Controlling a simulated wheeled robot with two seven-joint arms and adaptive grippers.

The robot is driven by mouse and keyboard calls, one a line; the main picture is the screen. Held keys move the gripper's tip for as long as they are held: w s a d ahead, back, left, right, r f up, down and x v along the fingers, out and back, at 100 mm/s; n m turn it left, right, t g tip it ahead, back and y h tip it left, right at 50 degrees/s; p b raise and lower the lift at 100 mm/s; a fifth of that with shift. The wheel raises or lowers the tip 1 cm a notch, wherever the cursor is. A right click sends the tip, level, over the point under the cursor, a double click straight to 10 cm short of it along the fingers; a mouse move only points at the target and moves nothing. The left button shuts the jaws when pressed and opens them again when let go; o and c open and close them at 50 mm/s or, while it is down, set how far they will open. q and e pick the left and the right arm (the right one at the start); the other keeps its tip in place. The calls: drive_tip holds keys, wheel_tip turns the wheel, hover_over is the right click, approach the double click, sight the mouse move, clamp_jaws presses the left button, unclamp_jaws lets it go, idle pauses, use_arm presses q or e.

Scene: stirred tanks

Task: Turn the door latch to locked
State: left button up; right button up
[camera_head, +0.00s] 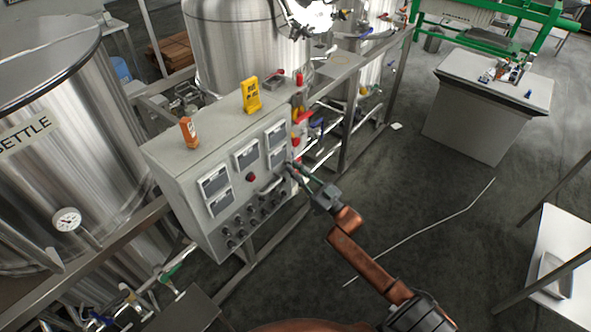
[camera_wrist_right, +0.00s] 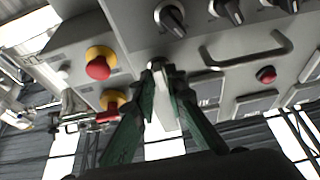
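The grey control cabinet (camera_head: 172,170) stands left of centre in the head view, and its panel fills the upper part of the right wrist view (camera_wrist_right: 130,20). My right gripper (camera_head: 292,168) is at the cabinet's front, near its right edge. In the right wrist view, its green fingers converge to a narrow gap (camera_wrist_right: 162,68) against the panel edge. A small dark fitting, possibly the latch, is at the fingertips and mostly hidden by them. I cannot tell whether they grip it, or which way the latch is turned. My left gripper is not in view.
A bar handle (camera_wrist_right: 247,55), black knobs (camera_wrist_right: 171,18) and a red button (camera_wrist_right: 266,75) are near the fingers. Red-and-yellow emergency buttons (camera_wrist_right: 99,63) are on the adjacent side. A steel kettle (camera_head: 60,140) is left of the cabinet. Open floor (camera_head: 400,180) lies to the right.

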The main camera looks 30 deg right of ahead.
drive_tip(key=shift+o, duration=1.3)
drive_tip(key=v, duration=1.2)
